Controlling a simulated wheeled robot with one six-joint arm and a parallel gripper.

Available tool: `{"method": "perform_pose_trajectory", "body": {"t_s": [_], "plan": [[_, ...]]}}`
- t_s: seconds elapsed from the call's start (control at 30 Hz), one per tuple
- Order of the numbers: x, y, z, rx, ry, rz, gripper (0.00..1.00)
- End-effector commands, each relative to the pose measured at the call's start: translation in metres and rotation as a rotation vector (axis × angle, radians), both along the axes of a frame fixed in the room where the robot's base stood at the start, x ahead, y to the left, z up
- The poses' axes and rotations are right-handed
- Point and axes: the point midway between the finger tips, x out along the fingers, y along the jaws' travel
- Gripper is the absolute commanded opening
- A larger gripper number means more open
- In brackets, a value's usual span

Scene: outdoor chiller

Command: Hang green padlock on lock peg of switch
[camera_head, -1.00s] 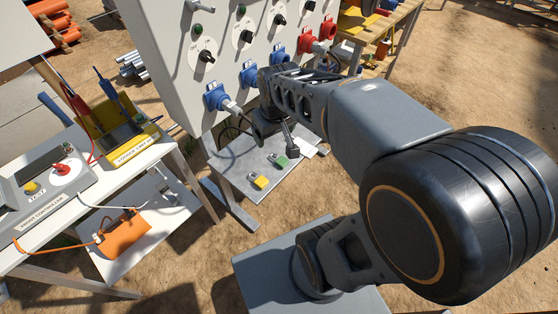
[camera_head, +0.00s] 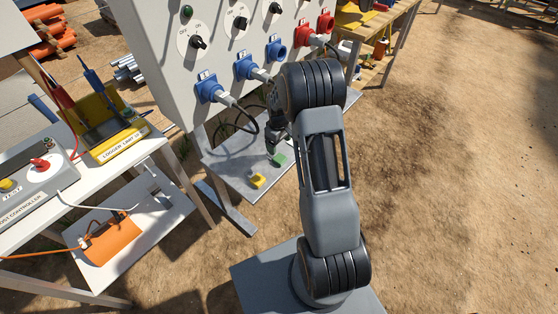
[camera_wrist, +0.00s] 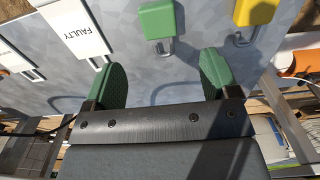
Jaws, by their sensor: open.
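The green padlock (camera_head: 278,160) lies on the grey shelf (camera_head: 225,160) below the switch panel. In the wrist view the green padlock (camera_wrist: 158,22) is at the top middle, its shackle pointing toward my gripper. My gripper (camera_wrist: 160,80) is open and empty, its two green pads apart, with the padlock beyond the fingertips and between their lines. In the head view my gripper (camera_head: 274,135) is just above the padlock, partly hidden by my arm. Rotary switches, one of them at the left (camera_head: 198,42), are on the panel face (camera_head: 155,60). I cannot make out a lock peg.
A yellow padlock (camera_head: 258,181) lies beside the green one; it also shows in the wrist view (camera_wrist: 257,12). A tag reading FAULTY (camera_wrist: 82,28) lies on the shelf. Blue plugs with cables (camera_head: 211,90) stick out above the shelf. A table with a controller (camera_head: 40,170) is at left.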

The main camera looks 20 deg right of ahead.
Motion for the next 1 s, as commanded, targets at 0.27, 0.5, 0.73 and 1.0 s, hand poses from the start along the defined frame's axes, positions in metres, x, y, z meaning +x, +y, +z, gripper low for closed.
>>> {"method": "perform_pose_trajectory", "body": {"t_s": [0.27,0.5,0.73,1.0], "plan": [[0.000,0.000,-0.032,0.000,0.001,-0.001,0.81],[0.000,0.000,-0.049,0.001,0.003,-0.001,0.81],[0.001,-0.001,-0.079,0.000,0.000,-0.001,0.81],[0.001,-0.001,-0.087,0.000,-0.001,-0.001,0.81]]}}
